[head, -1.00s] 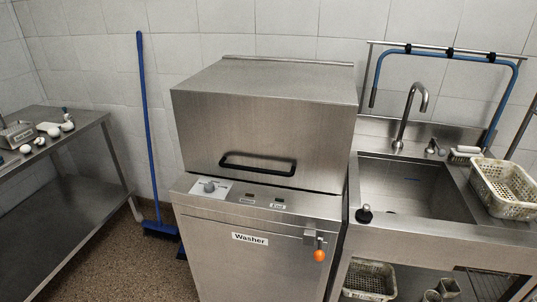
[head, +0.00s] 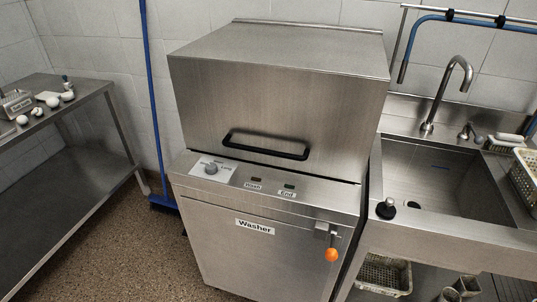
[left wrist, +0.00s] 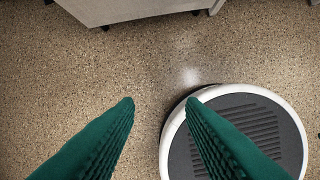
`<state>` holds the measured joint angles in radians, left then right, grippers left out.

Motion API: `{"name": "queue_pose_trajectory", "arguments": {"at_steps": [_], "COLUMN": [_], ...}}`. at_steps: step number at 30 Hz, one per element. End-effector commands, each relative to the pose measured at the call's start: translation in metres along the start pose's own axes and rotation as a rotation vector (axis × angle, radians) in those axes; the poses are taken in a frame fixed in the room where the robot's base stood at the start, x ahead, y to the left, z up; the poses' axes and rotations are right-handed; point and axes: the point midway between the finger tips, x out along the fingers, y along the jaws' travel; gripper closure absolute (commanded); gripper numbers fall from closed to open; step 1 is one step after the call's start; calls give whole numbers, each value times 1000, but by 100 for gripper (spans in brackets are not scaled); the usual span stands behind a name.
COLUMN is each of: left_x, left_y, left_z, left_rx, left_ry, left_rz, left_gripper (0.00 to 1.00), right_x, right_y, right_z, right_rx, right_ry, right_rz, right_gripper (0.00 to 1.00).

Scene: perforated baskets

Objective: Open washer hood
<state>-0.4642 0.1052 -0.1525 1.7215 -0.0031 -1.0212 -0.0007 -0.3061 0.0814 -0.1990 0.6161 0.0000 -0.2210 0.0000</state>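The washer (head: 262,250) stands in the middle of the head view, with a steel front marked "Washer". Its box-shaped hood (head: 275,110) is down on the washer body. A black bar handle (head: 265,147) runs across the lower front of the hood. In the left wrist view, my left gripper (left wrist: 158,103) has its two green fingers spread apart with nothing between them, above the speckled floor. Neither gripper shows in the head view. My right gripper is in no view.
A steel sink (head: 435,190) with a tap adjoins the washer on the right. A basket (head: 525,172) stands at the far right and another basket (head: 383,273) sits below. A steel table (head: 70,130) and a blue broom (head: 153,100) are at left. The floor in front is clear.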

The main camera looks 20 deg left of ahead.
Motion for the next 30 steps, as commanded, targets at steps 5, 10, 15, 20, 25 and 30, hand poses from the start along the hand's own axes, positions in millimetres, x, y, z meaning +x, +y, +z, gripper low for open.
{"name": "queue_pose_trajectory", "arguments": {"at_steps": [5,10,15,20,25,30], "left_x": [-51,-98,-144,-177,-214,-256], "left_y": [10,30,71,100,119,121], "left_z": [35,75,148,212,278,342], "left_rx": [13,52,170,318,537,889], "left_ry": [-66,-187,-442,-672,-912,-1162], "left_rz": [29,106,295,477,679,903], "left_gripper": [64,64,64,64,64,64], "right_x": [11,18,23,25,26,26], "right_y": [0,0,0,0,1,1], "right_z": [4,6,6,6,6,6], "right_rx": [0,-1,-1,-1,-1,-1], "right_ry": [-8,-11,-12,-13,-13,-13], "right_rz": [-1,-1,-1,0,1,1], "right_gripper": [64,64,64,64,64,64]}}
